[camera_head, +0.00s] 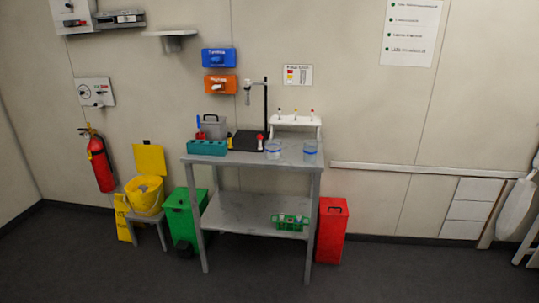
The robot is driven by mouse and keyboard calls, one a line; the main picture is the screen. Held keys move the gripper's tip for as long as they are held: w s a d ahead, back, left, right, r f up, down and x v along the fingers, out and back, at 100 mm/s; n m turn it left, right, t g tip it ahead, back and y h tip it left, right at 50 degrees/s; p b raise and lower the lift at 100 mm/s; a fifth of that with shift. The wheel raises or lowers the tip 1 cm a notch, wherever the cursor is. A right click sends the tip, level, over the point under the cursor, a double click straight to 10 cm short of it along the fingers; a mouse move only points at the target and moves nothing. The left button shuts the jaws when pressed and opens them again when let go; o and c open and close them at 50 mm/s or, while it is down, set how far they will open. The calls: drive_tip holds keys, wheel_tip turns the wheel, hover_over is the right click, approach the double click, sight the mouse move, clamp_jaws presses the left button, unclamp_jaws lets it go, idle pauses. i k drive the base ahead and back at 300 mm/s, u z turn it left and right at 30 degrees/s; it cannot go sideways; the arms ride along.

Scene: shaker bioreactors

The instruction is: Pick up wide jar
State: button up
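Two clear jars with blue bands stand upright on the grey metal table (240,159). The left jar (272,149) stands near the middle of the tabletop, in front of a dark stand base. The right jar (310,149) stands close to the table's right end. The two are similar in size here, and I cannot tell for sure which one is the wide jar. The jars stand apart, and nothing is holding either. My gripper is not in view.
A teal rack (207,147), a grey box (214,127), a stand (265,105) and a white shelf with small bottles (296,121) share the tabletop. Below is a green rack (290,223). Bins (184,218) (332,230) flank the table. The floor in front is clear.

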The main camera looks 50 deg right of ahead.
sight(273, 146)
drive_tip(key=z, duration=0.1)
drive_tip(key=i, duration=0.95)
drive_tip(key=u, duration=0.05)
